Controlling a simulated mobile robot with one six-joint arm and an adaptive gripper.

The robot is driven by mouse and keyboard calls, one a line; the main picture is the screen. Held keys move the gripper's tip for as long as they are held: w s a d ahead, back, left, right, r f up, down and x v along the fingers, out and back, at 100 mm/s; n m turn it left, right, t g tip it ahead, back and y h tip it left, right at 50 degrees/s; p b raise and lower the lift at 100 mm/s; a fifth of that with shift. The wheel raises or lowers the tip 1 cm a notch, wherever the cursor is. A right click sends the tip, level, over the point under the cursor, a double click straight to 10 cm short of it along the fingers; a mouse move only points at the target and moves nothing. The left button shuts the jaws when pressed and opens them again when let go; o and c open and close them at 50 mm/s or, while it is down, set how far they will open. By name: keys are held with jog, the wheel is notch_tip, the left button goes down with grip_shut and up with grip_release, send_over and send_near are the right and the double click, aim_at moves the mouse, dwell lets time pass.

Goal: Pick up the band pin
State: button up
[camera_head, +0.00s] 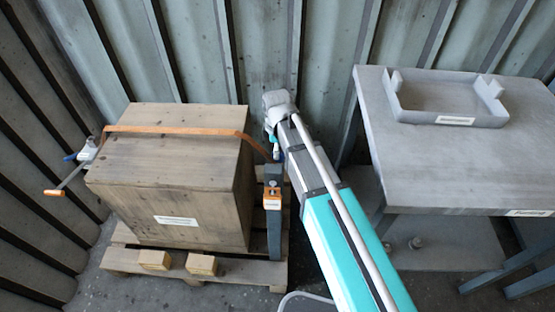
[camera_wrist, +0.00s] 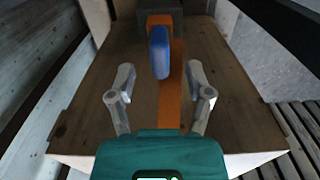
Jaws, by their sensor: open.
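A blue handle (camera_wrist: 159,52), which looks like the band pin's grip, stands in front of the orange band (camera_wrist: 170,105) near a grey block (camera_wrist: 160,17) in the wrist view. A small blue piece (camera_head: 276,152) shows below my arm's end in the head view, near the band's right end; I cannot tell if it is the same handle. My gripper (camera_wrist: 160,80) is open and empty, its fingers to either side of the band. The handle lies beyond the fingertips, apart from them. The pin's shaft is hidden. The fingers are hard to make out in the head view.
The wooden crate (camera_head: 165,160) stands on a pallet (camera_head: 150,268), with a grey post (camera_head: 274,235) at its right. A ratchet with a lever (camera_head: 75,172) is on its left. A grey table (camera_head: 430,160) with a tray (camera_head: 445,112) stands right. Corrugated walls rise behind.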

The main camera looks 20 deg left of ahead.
jog(key=shift+d+f+b, duration=0.1)
jog(key=shift+f+b, duration=1.65)
jog(key=shift+f, duration=0.3)
grip_shut()
